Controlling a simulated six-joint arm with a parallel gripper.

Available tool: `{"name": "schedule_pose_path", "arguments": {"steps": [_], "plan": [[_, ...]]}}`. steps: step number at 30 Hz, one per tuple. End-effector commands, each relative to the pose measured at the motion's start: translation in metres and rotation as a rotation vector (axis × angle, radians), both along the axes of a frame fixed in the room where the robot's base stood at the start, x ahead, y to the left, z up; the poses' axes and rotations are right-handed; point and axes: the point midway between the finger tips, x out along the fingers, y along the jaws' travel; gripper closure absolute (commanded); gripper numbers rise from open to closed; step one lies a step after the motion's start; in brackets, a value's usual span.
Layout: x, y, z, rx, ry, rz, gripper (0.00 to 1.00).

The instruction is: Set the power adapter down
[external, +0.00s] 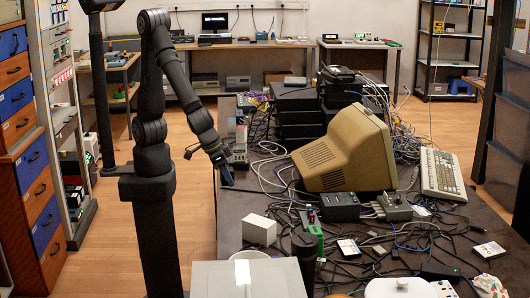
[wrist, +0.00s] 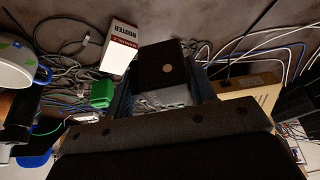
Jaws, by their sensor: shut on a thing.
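My gripper (external: 224,174) hangs above the left part of the dark table (external: 231,207) in the external view. In the wrist view, my gripper (wrist: 163,92) has its two dark fingers on either side of the power adapter (wrist: 168,65), a flat black block with a small round mark. It is shut on the adapter, whose far end sticks out past the fingertips. In the external view the adapter is too small and dark to tell from the fingers. The gap below it is hard to judge.
A white router box (external: 259,229) stands near the table's left edge; it also shows in the wrist view (wrist: 120,48). A beige monitor (external: 345,150), a black box (external: 340,206) and many tangled cables fill the right. Some bare table lies at the left.

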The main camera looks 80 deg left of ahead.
Motion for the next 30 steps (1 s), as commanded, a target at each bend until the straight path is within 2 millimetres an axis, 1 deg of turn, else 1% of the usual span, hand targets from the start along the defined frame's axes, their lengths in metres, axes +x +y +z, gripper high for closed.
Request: {"name": "schedule_pose_path", "arguments": {"steps": [1,3,8,10,15,20,23,26,30], "plan": [[-0.013,-0.006,0.0,0.0,0.0,-0.035,0.76],[-0.027,-0.012,-0.001,0.0,0.0,-0.07,0.76],[-0.054,-0.021,-0.002,0.0,0.001,-0.139,0.76],[-0.052,-0.02,-0.017,0.005,0.004,-0.133,0.76],[-0.051,-0.019,-0.04,0.004,0.003,-0.131,0.76],[-0.049,-0.019,-0.052,0.002,0.002,-0.13,0.76],[-0.04,-0.015,-0.059,0.002,0.002,-0.127,0.76],[-0.025,-0.007,-0.07,0.003,0.003,-0.125,0.76],[0.001,0.005,-0.087,0.003,0.003,-0.124,0.76]]}}
